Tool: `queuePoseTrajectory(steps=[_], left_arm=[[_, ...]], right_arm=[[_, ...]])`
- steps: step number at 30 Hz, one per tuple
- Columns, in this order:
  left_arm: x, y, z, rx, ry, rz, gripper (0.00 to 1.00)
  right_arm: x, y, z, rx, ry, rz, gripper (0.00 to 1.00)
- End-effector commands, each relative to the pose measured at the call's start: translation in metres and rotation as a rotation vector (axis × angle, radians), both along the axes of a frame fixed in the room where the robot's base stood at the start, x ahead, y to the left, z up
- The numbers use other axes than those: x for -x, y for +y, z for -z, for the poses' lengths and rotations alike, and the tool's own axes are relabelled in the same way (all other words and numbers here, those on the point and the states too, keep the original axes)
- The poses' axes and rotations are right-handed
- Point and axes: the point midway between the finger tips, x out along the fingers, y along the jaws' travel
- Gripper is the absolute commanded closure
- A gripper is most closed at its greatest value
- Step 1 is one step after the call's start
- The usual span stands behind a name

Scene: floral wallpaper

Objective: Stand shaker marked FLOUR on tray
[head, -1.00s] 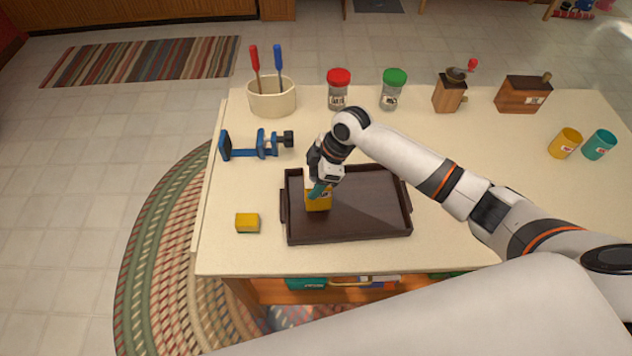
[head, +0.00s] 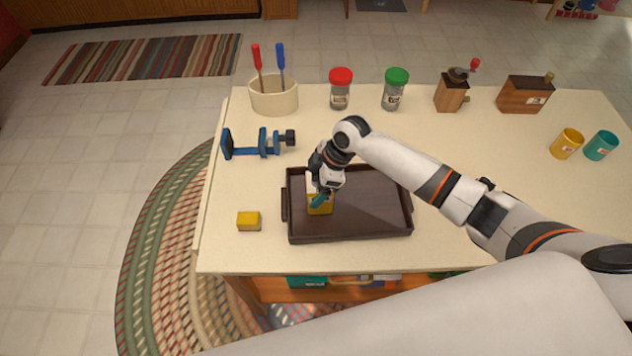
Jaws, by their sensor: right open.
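A yellow and white shaker (head: 319,208) stands on the left part of the dark brown tray (head: 370,236). Its marking is too small to read and is partly covered by my gripper. My right gripper (head: 320,197) is open and points down at the shaker, with its fingers at the shaker's upper part. I cannot tell whether a finger still touches it. The rest of the tray is empty. My left gripper is out of view.
A small yellow block (head: 248,221) lies left of the tray, and a blue clamp (head: 257,143) lies behind it.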

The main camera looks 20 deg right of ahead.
Motion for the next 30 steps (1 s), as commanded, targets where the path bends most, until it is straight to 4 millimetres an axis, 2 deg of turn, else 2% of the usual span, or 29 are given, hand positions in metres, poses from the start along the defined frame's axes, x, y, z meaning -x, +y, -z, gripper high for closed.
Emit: queuePoseTrajectory(steps=[5,12,18,24,30], left_arm=[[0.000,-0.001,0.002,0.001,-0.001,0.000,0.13],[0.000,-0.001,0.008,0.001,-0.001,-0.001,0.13],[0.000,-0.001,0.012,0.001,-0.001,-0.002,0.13],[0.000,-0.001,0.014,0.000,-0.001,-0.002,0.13],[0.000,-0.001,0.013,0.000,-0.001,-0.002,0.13]], right_arm=[[0.000,-0.007,-0.017,0.000,-0.005,0.000,0.17],[0.005,-0.026,-0.065,0.001,-0.006,-0.001,0.17],[0.008,-0.039,-0.097,0.001,-0.004,0.001,0.17],[0.010,-0.044,-0.112,-0.001,0.000,0.000,0.17],[0.010,-0.045,-0.113,-0.001,0.000,0.001,0.17]])
